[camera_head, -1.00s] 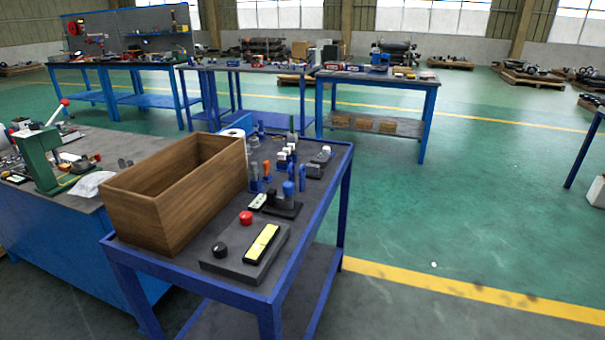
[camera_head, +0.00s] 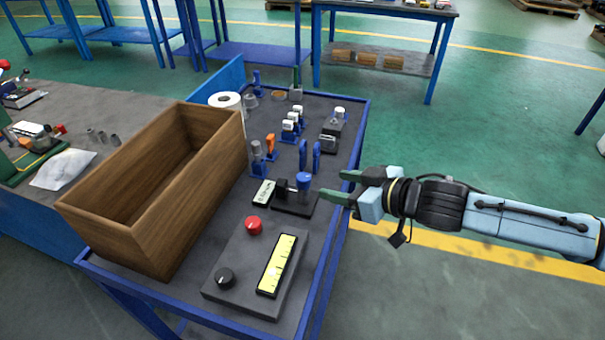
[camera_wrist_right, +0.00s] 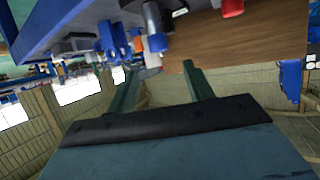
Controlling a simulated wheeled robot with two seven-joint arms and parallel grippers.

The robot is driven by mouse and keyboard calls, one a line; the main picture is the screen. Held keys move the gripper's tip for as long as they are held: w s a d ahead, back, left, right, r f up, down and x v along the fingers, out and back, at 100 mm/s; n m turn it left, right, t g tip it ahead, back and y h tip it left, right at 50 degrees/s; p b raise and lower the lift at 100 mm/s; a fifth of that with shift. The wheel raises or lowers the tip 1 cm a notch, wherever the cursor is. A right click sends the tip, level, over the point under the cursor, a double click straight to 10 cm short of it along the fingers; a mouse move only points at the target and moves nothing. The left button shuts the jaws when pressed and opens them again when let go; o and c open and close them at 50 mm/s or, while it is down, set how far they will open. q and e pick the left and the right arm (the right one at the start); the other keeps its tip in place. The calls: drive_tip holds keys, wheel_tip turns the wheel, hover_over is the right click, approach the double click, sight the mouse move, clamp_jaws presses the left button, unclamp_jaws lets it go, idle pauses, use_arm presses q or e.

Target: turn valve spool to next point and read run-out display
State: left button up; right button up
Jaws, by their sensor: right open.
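A black fixture (camera_head: 294,203) with a blue knob (camera_head: 304,181) and a dark horizontal part stands on the blue-framed table; I cannot clearly make out the spool itself. A small pale display (camera_head: 264,192) with dark characters sits just left of it. My right gripper (camera_head: 336,185) comes in from the right at the table's right edge. Its green fingers are open and empty, pointing at the fixture and apart from the blue knob. In the right wrist view the open fingers (camera_wrist_right: 160,68) show below a tilted table edge. My left gripper is not in view.
A grey box with a red button (camera_head: 253,225), black knob (camera_head: 225,278) and yellow scale (camera_head: 277,264) lies in front. A long open wooden box (camera_head: 150,215) fills the table's left side. Several small blue, orange and white parts stand behind the fixture. The right floor is clear.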

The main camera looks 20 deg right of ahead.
sight(306, 178)
drive_tip(key=b+x, duration=0.1)
drive_tip(key=x, duration=0.8)
drive_tip(key=shift+w+a+f+b, duration=0.15)
drive_tip(key=shift+w+f+b, duration=0.1)
drive_tip(key=shift+b, duration=0.15)
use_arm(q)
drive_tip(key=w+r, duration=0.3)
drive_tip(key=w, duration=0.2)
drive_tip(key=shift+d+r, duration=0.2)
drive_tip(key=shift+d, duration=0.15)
use_arm(e)
drive_tip(key=shift+w+a+f, duration=0.15)
drive_tip(key=shift+w+a, duration=0.15)
drive_tip(key=shift+w, duration=0.2)
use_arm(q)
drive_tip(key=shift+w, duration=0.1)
use_arm(e)
drive_tip(key=shift+c, duration=0.4)
